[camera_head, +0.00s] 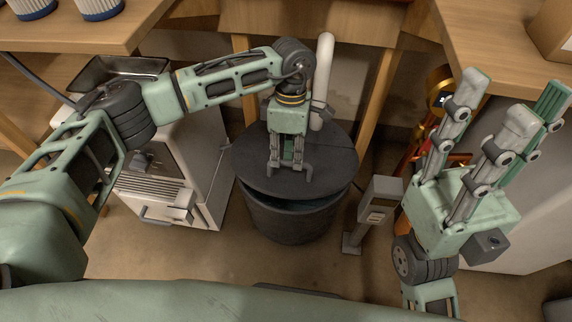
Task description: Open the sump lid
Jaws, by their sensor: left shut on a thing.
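The sump (290,222) is a dark grey round bin on the floor in the middle of the head view. Its dark round lid (325,162) lies over the top, and a gap at the front shows some of the inside and the rim. The lid looks raised or tilted at the front. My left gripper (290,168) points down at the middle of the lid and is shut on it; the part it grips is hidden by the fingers. My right gripper (505,105) is at the right, fingers upward and spread, empty and away from the lid.
A white pipe (324,75) stands behind the sump. A white appliance (180,190) is to its left, and a small grey post box (380,200) stands close at its right. Wooden counters (75,30) flank both sides. Floor (240,262) in front is clear.

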